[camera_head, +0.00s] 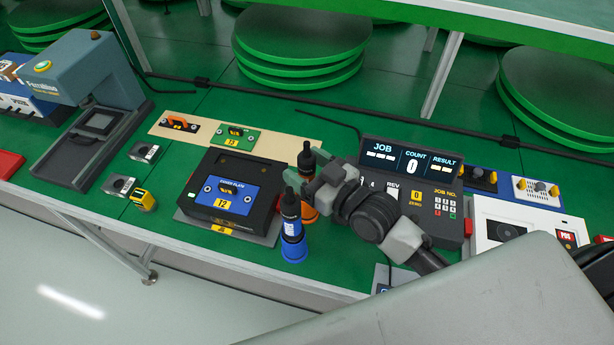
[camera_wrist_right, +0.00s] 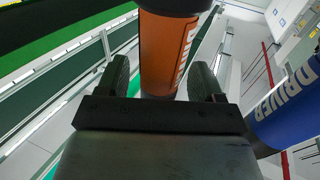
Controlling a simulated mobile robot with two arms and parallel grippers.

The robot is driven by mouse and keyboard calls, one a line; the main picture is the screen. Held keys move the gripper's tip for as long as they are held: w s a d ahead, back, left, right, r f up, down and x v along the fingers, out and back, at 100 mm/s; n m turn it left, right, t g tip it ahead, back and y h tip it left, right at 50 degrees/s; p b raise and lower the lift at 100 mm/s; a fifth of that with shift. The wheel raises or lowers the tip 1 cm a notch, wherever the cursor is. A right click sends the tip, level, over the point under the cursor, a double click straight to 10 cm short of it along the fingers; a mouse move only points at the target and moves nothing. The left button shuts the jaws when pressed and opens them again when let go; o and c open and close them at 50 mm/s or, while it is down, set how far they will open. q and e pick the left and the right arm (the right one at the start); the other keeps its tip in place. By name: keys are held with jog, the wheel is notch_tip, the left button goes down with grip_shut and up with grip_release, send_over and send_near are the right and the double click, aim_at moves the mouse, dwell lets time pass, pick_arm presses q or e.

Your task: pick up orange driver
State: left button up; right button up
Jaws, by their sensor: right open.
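The orange driver (camera_head: 309,213) stands upright on the green bench, its black top showing above my right gripper (camera_head: 318,185), which partly hides it. In the right wrist view the orange driver (camera_wrist_right: 167,50) appears between the two open fingers of my right gripper (camera_wrist_right: 162,82), with a gap on each side. I cannot tell how deep it sits between them. The blue driver (camera_head: 292,228) stands just left of and nearer than the orange one. It also shows in the right wrist view (camera_wrist_right: 288,112) at the right edge. My left gripper is not in view.
A black fixture with a blue plate (camera_head: 226,195) lies left of the drivers. A job counter box (camera_head: 412,190) stands behind and right of my gripper. A beige board (camera_head: 190,127) with small parts lies behind. A grey press (camera_head: 90,110) stands far left.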

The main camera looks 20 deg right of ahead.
jog(key=shift+x, duration=0.9)
jog(key=shift+d+f, duration=0.1)
jog(key=shift+s, duration=0.1)
jog(key=shift+c, duration=0.5)
grip_shut()
jog(key=shift+r, duration=0.25)
notch_tip(320, 180, up, 10)
jog(key=shift+f+p, duration=0.15)
jog(key=shift+p, duration=0.25)
